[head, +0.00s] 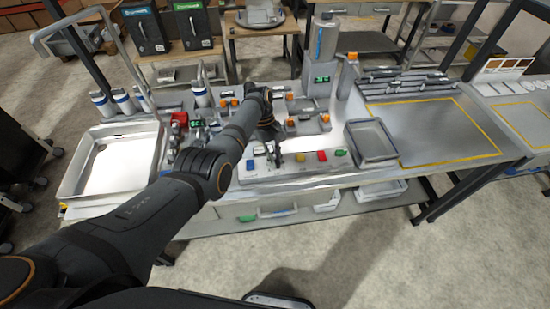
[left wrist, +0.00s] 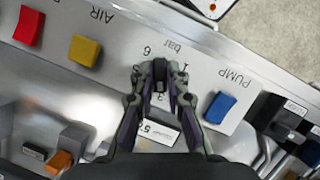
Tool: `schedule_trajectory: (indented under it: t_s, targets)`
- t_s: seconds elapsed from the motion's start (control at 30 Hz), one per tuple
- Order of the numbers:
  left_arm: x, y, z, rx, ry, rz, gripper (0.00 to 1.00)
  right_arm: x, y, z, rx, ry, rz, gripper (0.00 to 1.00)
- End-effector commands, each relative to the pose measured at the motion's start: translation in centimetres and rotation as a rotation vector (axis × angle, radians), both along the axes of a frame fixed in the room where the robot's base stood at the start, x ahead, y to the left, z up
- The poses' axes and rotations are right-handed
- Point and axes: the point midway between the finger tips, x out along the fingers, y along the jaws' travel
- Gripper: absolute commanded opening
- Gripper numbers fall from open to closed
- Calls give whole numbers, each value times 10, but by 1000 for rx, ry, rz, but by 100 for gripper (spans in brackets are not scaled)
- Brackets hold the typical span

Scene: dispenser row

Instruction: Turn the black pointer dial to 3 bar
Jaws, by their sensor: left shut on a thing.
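The black pointer dial (left wrist: 160,85) is mostly hidden between my fingertips in the left wrist view. It sits on a light panel (left wrist: 125,40) that appears upside down there, with the printed marks 6, 1, 3 and "bar" around it. The 3 shows between my fingers, on the side toward my palm. My left gripper (left wrist: 160,78) is shut on the dial. I cannot tell which mark the pointer faces. In the head view my left gripper (head: 275,158) is over the front panel of the bench, and the dial is too small to make out. My right gripper is not in view.
Beside the dial are a blue switch (left wrist: 219,107) by the PUMP label, a yellow switch (left wrist: 85,50) by the AIR label and a red switch (left wrist: 28,25). A metal tray (head: 75,188) stands left on the bench and a grey bin (head: 395,157) right.

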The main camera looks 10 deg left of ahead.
Motion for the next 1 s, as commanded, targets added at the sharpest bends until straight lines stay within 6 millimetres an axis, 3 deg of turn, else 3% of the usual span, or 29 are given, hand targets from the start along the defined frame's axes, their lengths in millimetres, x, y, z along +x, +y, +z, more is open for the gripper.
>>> schedule_trajectory:
  t_s: [0.07,0.1,0.23,0.63,1.0]
  targets:
    - [1,0,1,1,-3,1,0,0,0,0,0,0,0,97]
    - [1,0,1,1,-3,1,18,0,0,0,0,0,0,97]
    - [1,0,1,0,-2,2,36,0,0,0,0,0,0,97]
    - [4,3,9,0,-4,2,37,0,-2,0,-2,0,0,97]
    - [28,24,87,1,-5,2,37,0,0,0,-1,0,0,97]
